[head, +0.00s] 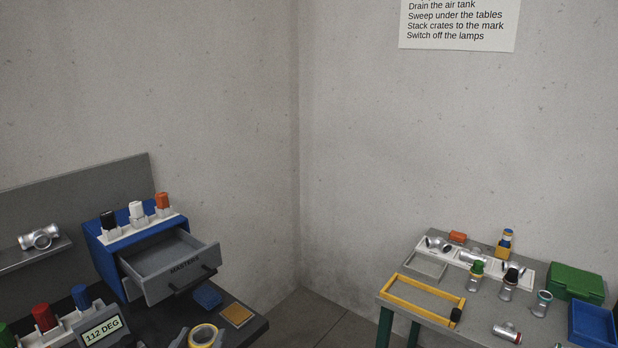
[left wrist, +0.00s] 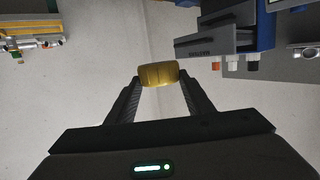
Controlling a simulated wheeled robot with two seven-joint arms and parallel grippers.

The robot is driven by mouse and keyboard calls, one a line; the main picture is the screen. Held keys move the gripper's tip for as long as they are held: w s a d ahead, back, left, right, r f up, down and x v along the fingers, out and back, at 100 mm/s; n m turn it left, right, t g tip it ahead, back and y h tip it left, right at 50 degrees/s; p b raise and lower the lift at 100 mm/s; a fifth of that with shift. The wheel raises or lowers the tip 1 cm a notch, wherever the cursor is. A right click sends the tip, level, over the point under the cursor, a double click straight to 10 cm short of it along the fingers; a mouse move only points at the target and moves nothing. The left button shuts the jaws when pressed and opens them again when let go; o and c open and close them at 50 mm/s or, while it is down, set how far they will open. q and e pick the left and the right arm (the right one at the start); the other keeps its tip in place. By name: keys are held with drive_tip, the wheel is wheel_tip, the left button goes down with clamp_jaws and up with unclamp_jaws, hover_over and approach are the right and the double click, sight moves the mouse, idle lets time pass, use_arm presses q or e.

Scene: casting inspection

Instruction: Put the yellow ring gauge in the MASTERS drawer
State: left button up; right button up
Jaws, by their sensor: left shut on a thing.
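The yellow ring gauge (head: 204,335) is at the bottom edge of the head view, its hole showing pale inside. My left gripper (head: 199,342) is shut on it; the head view cuts off most of the gripper. In the left wrist view the yellow ring gauge (left wrist: 158,74) sits between the two fingertips (left wrist: 159,80). The MASTERS drawer (head: 183,274) is pulled open from a blue cabinet (head: 105,262), and its visible inside looks empty. The ring is in front of the drawer and lower in the picture. The drawer (left wrist: 205,48) appears upside down in the left wrist view. My right gripper is out of view.
Black, white and orange-capped pieces stand in a white rack (head: 140,229) on the cabinet. A display reading 112 DEG (head: 102,329) is at the left front. A blue pad (head: 208,298) and an orange-topped square (head: 236,315) lie near the drawer. A second table (head: 480,318) stands right.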

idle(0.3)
use_arm(q)
drive_tip(key=shift+w+d+p, duration=0.1)
drive_tip(key=shift+w+p, duration=0.35)
drive_tip(key=shift+w, duration=0.15)
drive_tip(key=w+d+f+h+p, duration=0.1)
drive_tip(key=w+f+p, duration=1)
drive_tip(key=w, duration=0.3)
drive_tip(key=shift+w+d+f+m, duration=0.2)
drive_tip(key=shift+w+f+m, duration=0.05)
drive_tip(key=shift+w+m, duration=0.15)
